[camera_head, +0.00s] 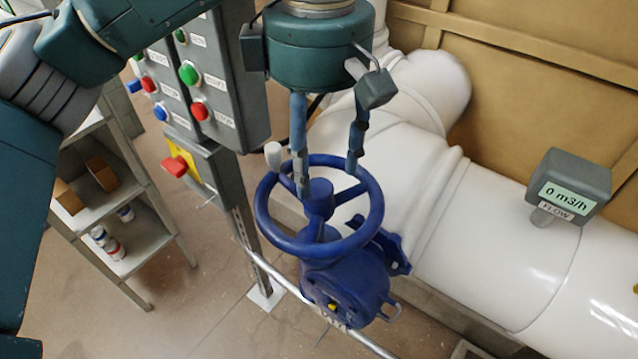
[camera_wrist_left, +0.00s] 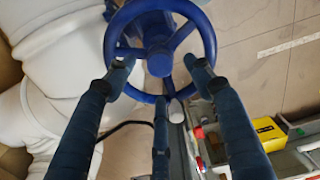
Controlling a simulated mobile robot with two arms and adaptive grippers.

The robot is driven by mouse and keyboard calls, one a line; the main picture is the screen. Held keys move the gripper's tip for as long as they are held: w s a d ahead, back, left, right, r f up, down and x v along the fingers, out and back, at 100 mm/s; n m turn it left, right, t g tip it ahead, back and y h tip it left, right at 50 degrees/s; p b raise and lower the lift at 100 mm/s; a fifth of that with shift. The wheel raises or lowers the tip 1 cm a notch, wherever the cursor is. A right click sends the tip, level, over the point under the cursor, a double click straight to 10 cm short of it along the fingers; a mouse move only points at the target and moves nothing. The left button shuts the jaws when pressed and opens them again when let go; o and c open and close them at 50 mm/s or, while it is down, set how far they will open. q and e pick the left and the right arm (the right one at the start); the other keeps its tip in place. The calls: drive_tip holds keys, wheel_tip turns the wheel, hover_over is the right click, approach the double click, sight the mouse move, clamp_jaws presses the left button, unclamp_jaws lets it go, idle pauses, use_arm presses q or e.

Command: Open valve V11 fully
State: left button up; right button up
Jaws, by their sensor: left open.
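A blue valve (camera_head: 345,280) with a spoked handwheel (camera_head: 268,228) stands beside the white pipe. The small label on its body is too blurred to read as V11. A white knob (camera_head: 273,155) sits on the wheel's rim. My left gripper (camera_head: 327,181) comes down from above, open, with its fingers at the far part of the wheel. In the left wrist view the wheel (camera_wrist_left: 208,30) shows beyond the spread fingertips (camera_wrist_left: 160,66), with its hub between them. I cannot tell whether the fingers touch the rim or spokes. My right gripper is not in view.
A flow meter (camera_head: 568,185) on the white pipe (camera_head: 480,230) reads 0 m3/h. A grey button panel (camera_head: 225,80) with green and red buttons stands close left of the wheel. A red and yellow switch (camera_head: 180,167) is below it. A shelf (camera_head: 125,225) stands at left.

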sight(318, 186)
use_arm(q)
drive_tip(key=shift+m, duration=0.5)
drive_tip(key=shift+f, duration=0.1)
wheel_tip(318, 186, down, 5)
drive_tip(key=b, duration=0.4)
drive_tip(key=shift+f+b, duration=0.4)
drive_tip(key=shift+s+a+f+b, duration=0.1)
drive_tip(key=shift+a+f+b, duration=0.15)
drive_tip(key=shift+f+b, duration=0.1)
drive_tip(key=shift+s+d, duration=0.1)
drive_tip(key=shift+d, duration=0.1)
